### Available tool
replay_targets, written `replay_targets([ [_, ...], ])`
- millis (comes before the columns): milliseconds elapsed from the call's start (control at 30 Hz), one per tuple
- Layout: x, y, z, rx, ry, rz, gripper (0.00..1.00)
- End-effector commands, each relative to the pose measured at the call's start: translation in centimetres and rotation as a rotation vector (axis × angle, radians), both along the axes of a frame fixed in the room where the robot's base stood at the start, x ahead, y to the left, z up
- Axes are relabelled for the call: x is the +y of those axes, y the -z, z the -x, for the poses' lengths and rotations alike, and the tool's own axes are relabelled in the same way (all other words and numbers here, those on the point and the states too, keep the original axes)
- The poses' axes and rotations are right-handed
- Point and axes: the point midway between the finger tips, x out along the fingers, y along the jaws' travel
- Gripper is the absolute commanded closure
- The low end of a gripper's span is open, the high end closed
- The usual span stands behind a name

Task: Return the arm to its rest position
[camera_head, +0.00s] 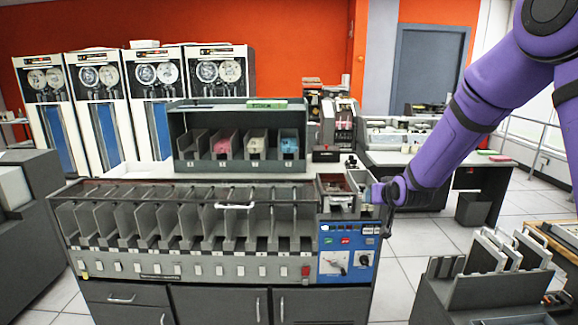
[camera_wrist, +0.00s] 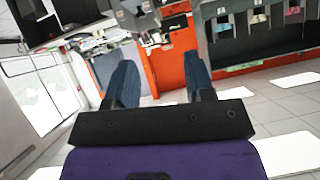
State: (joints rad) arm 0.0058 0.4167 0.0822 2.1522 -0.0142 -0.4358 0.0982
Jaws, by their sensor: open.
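My purple arm (camera_head: 440,140) reaches in from the upper right in the head view. My gripper (camera_head: 369,194) is at the right end of the card sorter (camera_head: 190,268), beside its hopper (camera_head: 335,184) and above the blue control panel (camera_head: 346,262). In the wrist view my gripper (camera_wrist: 160,82) shows two dark blue fingers spread apart, with nothing between them. The wrist view is tilted, with the machine at the top. In the head view the fingertips are small and partly hidden by the wrist.
A cart (camera_head: 490,285) with grey dividers is at the lower right. A desk (camera_head: 440,158) stands behind my arm. Tiled floor (camera_head: 405,240) is clear between sorter and cart.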

Motion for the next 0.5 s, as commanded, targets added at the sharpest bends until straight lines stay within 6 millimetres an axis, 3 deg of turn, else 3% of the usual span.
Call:
replay_targets([
  [33, -0.2, -1.8, 1.1, 0.012, 0.0, 0.009, 0.51],
  [100, -0.5, -3.7, 2.6, 0.039, 0.0, 0.021, 0.51],
  [500, -2.1, -12.3, 13.6, 0.194, 0.004, 0.075, 0.51],
])
